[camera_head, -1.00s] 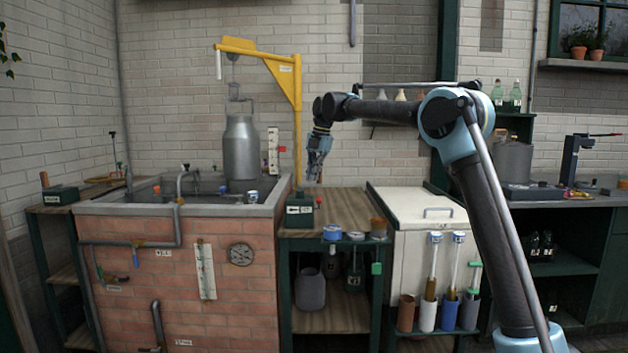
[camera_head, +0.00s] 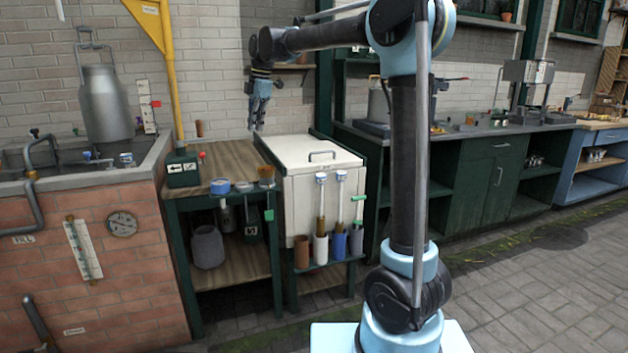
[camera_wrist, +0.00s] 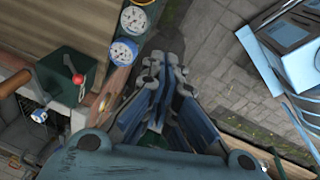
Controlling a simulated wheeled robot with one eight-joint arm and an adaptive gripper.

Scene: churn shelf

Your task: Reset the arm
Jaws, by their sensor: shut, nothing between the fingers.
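My gripper (camera_head: 257,122) hangs at the end of my arm in the head view, pointing down. It shows above the back of the wooden side table and the white chest, against the brick wall. In the wrist view my gripper (camera_wrist: 168,62) has its fingertips together with nothing between them. It is apart from everything around it. My arm's upper link runs level across the top of the head view, and its lower part stands upright at the right of centre.
A wooden table (camera_head: 225,165) carries a green box (camera_head: 182,170) and round gauges. A white lidded chest (camera_head: 310,160) stands beside it. A metal can (camera_head: 104,105) hangs over the brick basin (camera_head: 100,270) at left. The paved floor (camera_head: 540,290) at right is clear.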

